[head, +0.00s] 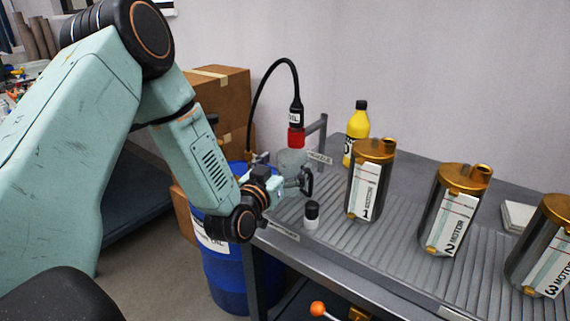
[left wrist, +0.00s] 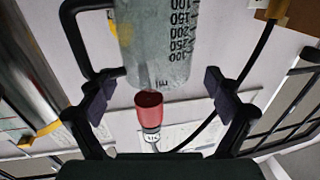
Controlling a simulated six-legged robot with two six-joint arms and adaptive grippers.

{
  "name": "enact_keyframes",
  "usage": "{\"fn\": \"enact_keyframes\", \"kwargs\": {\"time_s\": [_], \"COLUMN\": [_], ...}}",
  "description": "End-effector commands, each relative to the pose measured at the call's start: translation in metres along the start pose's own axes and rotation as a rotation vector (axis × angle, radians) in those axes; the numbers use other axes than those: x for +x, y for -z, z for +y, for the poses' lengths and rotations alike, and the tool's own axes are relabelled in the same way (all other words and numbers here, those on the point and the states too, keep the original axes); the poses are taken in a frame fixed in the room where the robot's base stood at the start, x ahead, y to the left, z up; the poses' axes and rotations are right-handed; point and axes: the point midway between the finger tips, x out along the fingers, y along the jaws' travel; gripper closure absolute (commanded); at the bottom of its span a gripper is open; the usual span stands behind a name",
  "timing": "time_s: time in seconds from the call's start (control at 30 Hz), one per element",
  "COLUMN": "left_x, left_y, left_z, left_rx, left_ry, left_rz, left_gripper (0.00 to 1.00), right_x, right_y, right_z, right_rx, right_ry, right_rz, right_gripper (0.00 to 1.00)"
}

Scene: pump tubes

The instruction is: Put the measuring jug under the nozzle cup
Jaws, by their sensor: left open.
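The clear measuring jug (head: 291,160) stands upright at the left end of the ribbed bench, with its dark handle on the right. The red nozzle cup (head: 296,137) hangs directly above it. The jug also shows in the left wrist view (left wrist: 155,45), upside down, with black scale numbers and the red cup (left wrist: 149,105) at its mouth. My left gripper (head: 276,184) is open beside the jug, on its near left side. Its two fingers are spread to either side of the jug, and no grip shows. My right gripper is not in view.
A black hose (head: 268,78) arches to the nozzle. Motor canister 1 (head: 365,190) and other canisters stand further right, with a yellow bottle (head: 354,135) behind. A blue barrel (head: 225,275) stands left of the bench.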

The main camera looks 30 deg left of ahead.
Motion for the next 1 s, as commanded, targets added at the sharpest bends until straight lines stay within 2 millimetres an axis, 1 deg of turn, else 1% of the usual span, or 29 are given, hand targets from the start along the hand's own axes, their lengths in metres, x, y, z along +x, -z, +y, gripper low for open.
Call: {"fn": "enact_keyframes", "kwargs": {"time_s": [0.07, 0.17, 0.5, 0.63, 0.8, 1.0], "left_x": [0.000, -0.012, -0.081, -0.102, -0.117, -0.121], "left_y": [0.004, 0.004, 0.004, 0.004, 0.004, 0.003], "left_z": [0.000, -0.001, -0.001, -0.001, 0.000, 0.000], "left_rx": [0.000, -0.004, -0.005, -0.003, -0.001, 0.000], "left_ry": [0.000, 0.003, 0.004, 0.003, 0.001, 0.000], "left_rz": [0.001, -0.003, -0.006, -0.004, -0.002, 0.000], "left_gripper": [0.09, 0.09, 0.09, 0.09, 0.09, 0.09], "right_x": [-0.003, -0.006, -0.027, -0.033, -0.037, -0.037], "right_y": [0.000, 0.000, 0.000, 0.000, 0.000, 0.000], "right_z": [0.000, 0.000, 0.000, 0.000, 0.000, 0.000], "right_rx": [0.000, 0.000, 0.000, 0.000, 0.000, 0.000], "right_ry": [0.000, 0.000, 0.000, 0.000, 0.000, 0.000], "right_rz": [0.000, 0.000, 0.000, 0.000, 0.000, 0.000], "right_gripper": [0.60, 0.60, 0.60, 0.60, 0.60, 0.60]}}
